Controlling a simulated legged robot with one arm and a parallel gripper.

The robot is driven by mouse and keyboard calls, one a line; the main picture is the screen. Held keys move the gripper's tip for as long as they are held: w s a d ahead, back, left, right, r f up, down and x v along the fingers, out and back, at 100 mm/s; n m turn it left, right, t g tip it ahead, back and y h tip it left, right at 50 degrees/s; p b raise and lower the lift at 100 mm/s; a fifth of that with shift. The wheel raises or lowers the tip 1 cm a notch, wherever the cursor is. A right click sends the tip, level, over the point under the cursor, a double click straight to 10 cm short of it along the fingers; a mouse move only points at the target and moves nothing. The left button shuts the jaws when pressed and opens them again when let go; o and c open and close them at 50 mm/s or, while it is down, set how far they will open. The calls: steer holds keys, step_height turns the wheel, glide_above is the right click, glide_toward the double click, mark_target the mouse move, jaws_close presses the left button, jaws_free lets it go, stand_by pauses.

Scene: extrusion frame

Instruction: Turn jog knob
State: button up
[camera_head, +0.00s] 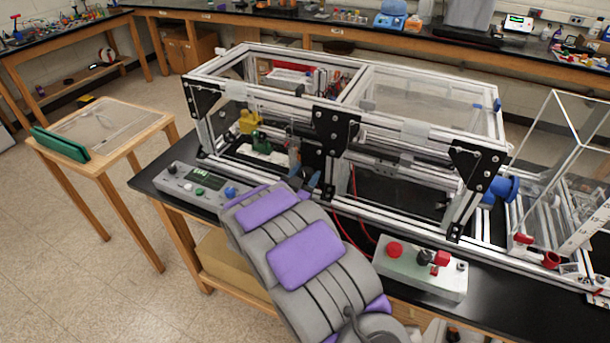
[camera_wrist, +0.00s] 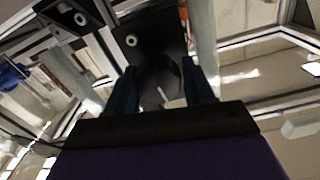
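A grey control box (camera_head: 200,187) with a small display, a green button (camera_head: 200,191) and a blue knob (camera_head: 231,192) lies on the black bench at left. A second pale box (camera_head: 420,270) at front right has a red mushroom button (camera_head: 394,250), a black knob (camera_head: 424,257) and a red switch (camera_head: 441,258). I cannot tell which knob is the jog knob. My gripper (camera_head: 306,178) is right of the blue knob, by the frame's front side. In the wrist view, my gripper (camera_wrist: 158,68) has its fingers apart, with a dark, unclear shape behind them.
The aluminium extrusion frame (camera_head: 330,118) with black corner plates (camera_head: 335,128) stands close around my gripper. Red cables (camera_head: 358,205) run down beside my arm. A clear-walled enclosure (camera_head: 555,150) is at right. A wooden side table (camera_head: 140,112) stands at left.

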steer(key=c, duration=0.6)
steer(key=o, duration=0.7)
steer(key=shift+s, duration=0.1)
steer(key=p+v, duration=0.2)
steer(key=v, duration=1.5)
steer(key=shift+a+p, duration=0.15)
steer(key=shift+p, duration=0.25)
